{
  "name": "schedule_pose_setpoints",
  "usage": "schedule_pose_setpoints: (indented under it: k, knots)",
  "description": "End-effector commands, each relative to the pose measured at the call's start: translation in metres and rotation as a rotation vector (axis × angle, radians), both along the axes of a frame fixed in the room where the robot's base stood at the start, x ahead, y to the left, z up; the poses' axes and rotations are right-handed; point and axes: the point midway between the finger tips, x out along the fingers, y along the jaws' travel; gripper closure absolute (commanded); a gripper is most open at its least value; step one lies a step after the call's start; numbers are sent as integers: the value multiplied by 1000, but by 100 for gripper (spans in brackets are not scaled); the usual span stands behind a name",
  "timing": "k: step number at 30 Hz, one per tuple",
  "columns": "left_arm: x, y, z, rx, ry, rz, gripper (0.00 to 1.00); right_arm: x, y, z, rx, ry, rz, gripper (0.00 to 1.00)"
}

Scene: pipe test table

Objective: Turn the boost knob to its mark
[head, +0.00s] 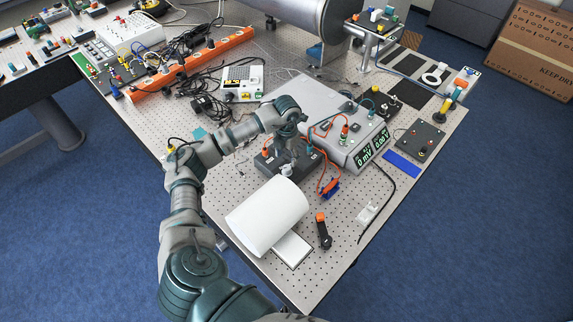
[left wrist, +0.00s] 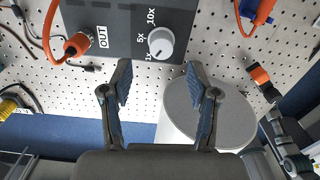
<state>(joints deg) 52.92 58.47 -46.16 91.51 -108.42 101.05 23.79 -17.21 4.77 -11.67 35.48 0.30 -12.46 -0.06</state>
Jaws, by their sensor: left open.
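The boost knob (left wrist: 160,43) is a light grey round knob on a dark box (left wrist: 120,22), beside marks 1x, 5x and 10x. The 1x mark is partly covered, and I cannot tell where the knob points. An orange plug (left wrist: 78,45) sits in the box's OUT socket. In the head view the dark box (head: 267,163) is on the perforated table, partly hidden by my left gripper (head: 289,146). In the left wrist view my left gripper (left wrist: 158,66) is open and empty, its fingertips apart from the knob, which lies just beyond the gap between them.
A grey meter (head: 330,115) with lit displays is behind to the right. Orange cables and a blue-orange connector (head: 330,189) lie beside the box. An orange-tipped black item (head: 322,231) is nearby.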

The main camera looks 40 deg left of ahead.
Motion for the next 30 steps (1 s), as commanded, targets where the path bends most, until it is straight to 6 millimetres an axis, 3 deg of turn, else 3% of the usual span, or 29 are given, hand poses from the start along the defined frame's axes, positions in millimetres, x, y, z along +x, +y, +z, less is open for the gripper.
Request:
schedule_pose_setpoints:
  k: [3,9,30]
  knots:
    - [1,1,24,0,-2,0,40,0,1,0,0,0,-1,60]
    - [0,2,45,-1,1,1,40,0,1,0,1,0,-1,60]
    - [0,2,47,-1,3,1,40,1,2,0,1,0,-1,60]
